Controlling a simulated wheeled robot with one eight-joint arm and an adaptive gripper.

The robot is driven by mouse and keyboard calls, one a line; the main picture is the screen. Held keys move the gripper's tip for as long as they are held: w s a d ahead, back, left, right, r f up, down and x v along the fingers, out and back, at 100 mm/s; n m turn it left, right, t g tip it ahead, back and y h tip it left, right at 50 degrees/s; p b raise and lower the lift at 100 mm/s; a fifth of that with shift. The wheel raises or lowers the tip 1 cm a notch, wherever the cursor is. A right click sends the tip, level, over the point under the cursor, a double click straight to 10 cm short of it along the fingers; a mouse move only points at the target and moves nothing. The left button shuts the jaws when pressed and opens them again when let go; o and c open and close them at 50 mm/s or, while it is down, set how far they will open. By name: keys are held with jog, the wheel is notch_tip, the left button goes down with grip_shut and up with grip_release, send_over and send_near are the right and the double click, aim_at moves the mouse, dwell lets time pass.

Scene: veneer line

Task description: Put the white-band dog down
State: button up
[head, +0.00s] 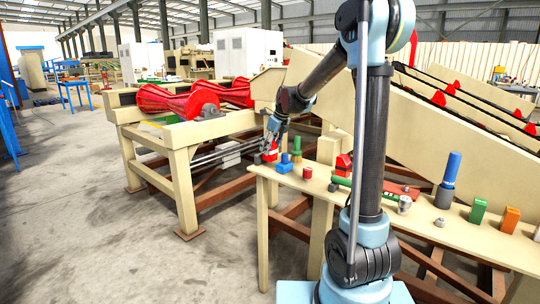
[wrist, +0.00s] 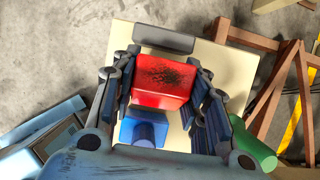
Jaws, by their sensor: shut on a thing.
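My gripper (head: 272,138) is above the left end of the cream bench (head: 264,172). It is shut on a red block, the dog (head: 271,154); a small pale mark shows on it in the head view. In the wrist view the red dog (wrist: 160,80), with a dark scuffed face, sits between the fingers of my gripper (wrist: 163,88). Its white band is not clear there. I cannot tell whether its underside touches the bench.
A blue piece with a round post (head: 285,163) stands close beside the dog, with a green one (head: 297,154) behind. A dark grey block (wrist: 165,42) lies near the bench's end.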

jog(key=shift+f, duration=1.45)
jog(key=o, duration=1.4)
jog(key=shift+f, duration=0.1)
